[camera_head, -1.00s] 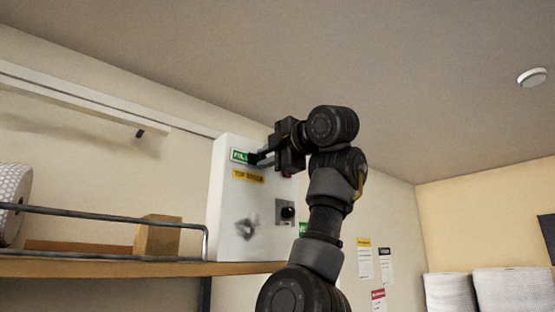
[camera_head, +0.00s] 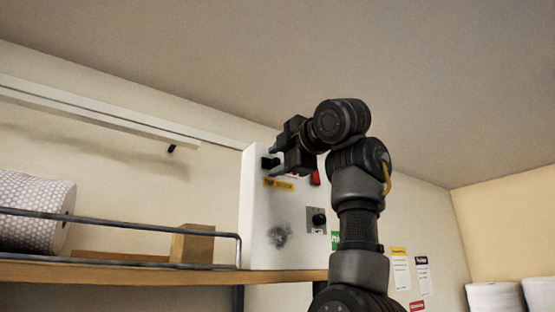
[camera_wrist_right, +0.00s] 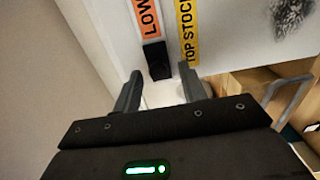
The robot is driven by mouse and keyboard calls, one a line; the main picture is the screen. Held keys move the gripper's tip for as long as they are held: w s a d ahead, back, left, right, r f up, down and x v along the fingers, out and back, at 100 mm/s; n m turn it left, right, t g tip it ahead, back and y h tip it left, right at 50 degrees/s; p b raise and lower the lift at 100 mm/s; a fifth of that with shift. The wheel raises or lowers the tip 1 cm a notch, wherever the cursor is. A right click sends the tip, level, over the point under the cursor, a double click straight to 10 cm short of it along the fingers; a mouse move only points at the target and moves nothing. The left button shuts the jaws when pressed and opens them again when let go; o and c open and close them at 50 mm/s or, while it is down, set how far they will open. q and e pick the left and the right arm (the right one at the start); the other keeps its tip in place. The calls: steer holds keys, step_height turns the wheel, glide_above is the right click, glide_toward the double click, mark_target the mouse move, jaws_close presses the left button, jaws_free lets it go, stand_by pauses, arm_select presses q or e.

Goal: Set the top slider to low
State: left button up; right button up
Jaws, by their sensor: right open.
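The top slider's black knob (camera_wrist_right: 157,60) shows in the right wrist view, close to the end of an orange LOW label (camera_wrist_right: 147,20). A yellow TOP STOCK label (camera_wrist_right: 188,30) runs beside it and also shows in the head view (camera_head: 278,184). These are on a white control box (camera_head: 258,215). My right gripper (camera_wrist_right: 160,79) is open, its fingertips at the box face on either side of the knob's near end; I cannot tell whether they touch it. In the head view the right gripper (camera_head: 274,160) is at the box's upper part. My left gripper is not in view.
The box also carries a dark dial (camera_head: 319,217) and a red part (camera_head: 315,178). A wooden shelf (camera_head: 120,272) with a metal rail (camera_head: 130,226) holds a white roll (camera_head: 35,215) and a cardboard box (camera_head: 192,243) at left.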

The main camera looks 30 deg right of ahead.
steer(key=shift+d, duration=0.1)
steer(key=shift+s+d+f, duration=0.1)
steer(key=shift+s, duration=0.05)
steer(key=s+d+b, duration=0.1)
steer(key=s+b, duration=0.5)
steer(key=s, duration=0.4)
steer(key=shift+s, duration=0.2)
